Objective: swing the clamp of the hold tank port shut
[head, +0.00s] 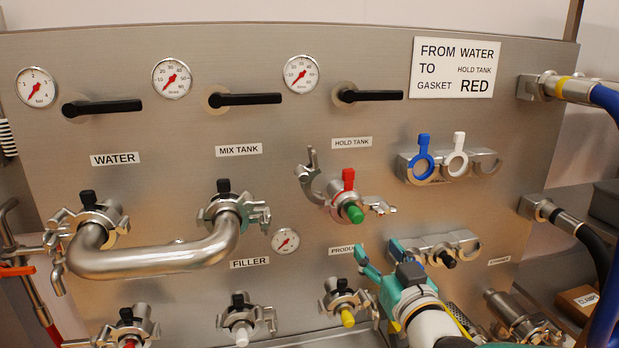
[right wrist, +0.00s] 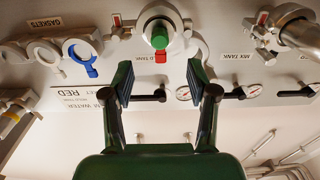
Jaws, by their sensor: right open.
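The hold tank port (head: 340,198) is on the steel panel below its label. A red gasket tab (head: 348,178) stands up from it and a green plug (head: 355,214) sticks out of its middle. Its clamp (head: 309,168) hangs open, one jaw swung up to the left and the other part out to the right. My right gripper (head: 381,260) is open and empty, below and to the right of this port. In the right wrist view, which is upside down, the port's green plug (right wrist: 160,38) shows beyond and between the open fingers (right wrist: 160,82). My left gripper is not seen.
A bent steel pipe (head: 150,256) joins the water and mix tank ports at left. A gasket rack (head: 480,162) holds blue and white rings. Several lower ports have coloured plugs, including a yellow one (head: 348,318). Black handles (head: 245,99) and gauges line the top. Hoses hang at right.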

